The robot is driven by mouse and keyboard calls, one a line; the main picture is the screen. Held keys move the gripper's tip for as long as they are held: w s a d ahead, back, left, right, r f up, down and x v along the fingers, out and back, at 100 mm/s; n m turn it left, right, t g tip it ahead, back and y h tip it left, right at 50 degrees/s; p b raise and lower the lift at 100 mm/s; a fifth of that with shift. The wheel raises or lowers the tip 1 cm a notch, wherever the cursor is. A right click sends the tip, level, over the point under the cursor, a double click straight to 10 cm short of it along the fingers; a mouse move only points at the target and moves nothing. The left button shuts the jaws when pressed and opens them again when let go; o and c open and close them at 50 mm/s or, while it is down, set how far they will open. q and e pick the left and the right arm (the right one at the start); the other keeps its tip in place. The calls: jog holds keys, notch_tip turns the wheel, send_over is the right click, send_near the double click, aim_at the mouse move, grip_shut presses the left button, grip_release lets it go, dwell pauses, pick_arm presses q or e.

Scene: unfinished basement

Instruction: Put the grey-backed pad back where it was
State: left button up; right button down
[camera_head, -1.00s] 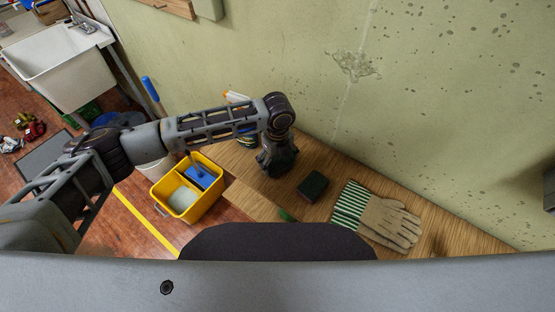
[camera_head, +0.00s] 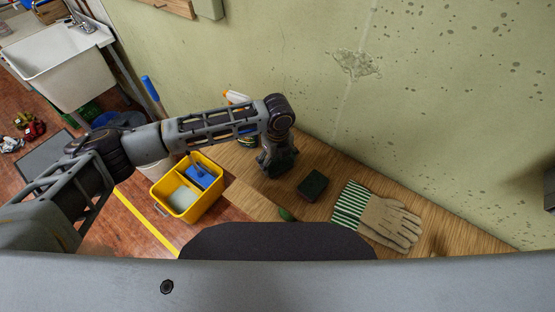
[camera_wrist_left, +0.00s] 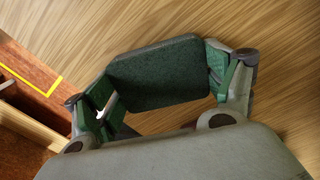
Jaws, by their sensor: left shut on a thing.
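My left gripper (camera_head: 277,163) is over the left part of the wooden bench, beside the wall. In the left wrist view the gripper (camera_wrist_left: 160,79) is shut on a dark green pad (camera_wrist_left: 158,74), with a finger at each end of it. The pad's other face is turned away, so I cannot see whether it is grey. Bench wood shows behind it; I cannot tell whether it touches the bench. In the head view the gripper hides it. Another dark pad with a green edge (camera_head: 313,185) lies on the bench right of the gripper. My right gripper is out of view.
Tan gloves with green-striped cuffs (camera_head: 389,221) lie right of the loose pad. A small green thing (camera_head: 286,214) is at the bench's front edge. A spray bottle (camera_head: 236,97) stands behind my arm. A yellow bucket (camera_head: 196,207) stands on the floor at left.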

pick_arm(q)
jog(key=shift+f, duration=0.2)
jog(key=o, duration=0.8)
jog(key=shift+r, duration=0.15)
jog(key=shift+r, duration=5.9)
jog(key=shift+f, duration=0.1)
